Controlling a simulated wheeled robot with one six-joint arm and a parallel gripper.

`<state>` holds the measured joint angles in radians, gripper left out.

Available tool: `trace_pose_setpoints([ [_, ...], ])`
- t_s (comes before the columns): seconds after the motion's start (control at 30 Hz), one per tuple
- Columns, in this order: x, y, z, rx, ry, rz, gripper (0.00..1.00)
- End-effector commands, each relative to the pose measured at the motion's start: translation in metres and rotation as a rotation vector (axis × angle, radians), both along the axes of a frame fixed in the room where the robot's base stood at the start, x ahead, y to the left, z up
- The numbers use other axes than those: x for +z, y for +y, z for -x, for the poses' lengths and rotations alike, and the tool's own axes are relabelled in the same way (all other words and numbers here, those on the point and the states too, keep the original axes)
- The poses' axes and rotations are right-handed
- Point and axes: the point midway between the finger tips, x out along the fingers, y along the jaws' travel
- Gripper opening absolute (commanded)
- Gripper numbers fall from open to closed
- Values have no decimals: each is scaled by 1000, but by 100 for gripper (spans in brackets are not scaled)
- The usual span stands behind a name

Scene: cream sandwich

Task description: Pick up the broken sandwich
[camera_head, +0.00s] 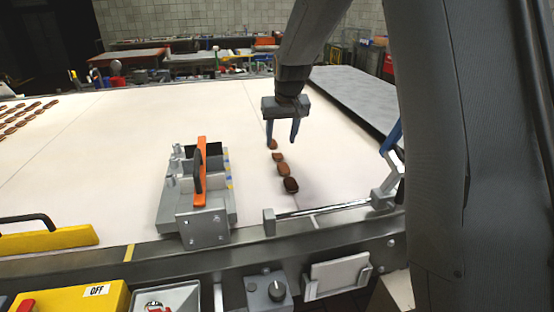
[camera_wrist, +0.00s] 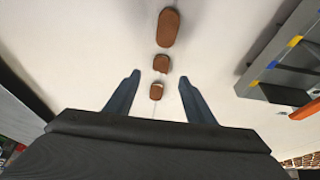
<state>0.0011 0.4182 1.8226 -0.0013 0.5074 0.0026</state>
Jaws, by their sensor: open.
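A short row of brown sandwiches lies on the white belt. In the wrist view, a short brown piece (camera_wrist: 161,64) has a ragged lower edge, and a smaller piece (camera_wrist: 156,91) just below it shows pale cream at its upper end. They look like the broken sandwich, with a small gap between them. My gripper (camera_head: 283,143) is open and empty, pointing down over the far end of the row. In the wrist view, its fingers (camera_wrist: 159,77) stand on either side of the pieces. I cannot tell the height above the belt.
A whole sandwich (camera_wrist: 168,27) lies beyond the pieces in line, and a darker one (camera_head: 291,185) is at the row's near end. A grey metal fixture with an orange bar (camera_head: 201,170) stands left of the row. More sandwiches (camera_head: 22,116) lie far left.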

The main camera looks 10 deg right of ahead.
Motion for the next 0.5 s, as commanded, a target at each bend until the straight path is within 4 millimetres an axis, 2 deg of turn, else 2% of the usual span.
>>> trace_pose_setpoints([
  [0.5,-48,3,-20,3,4,0,49],
])
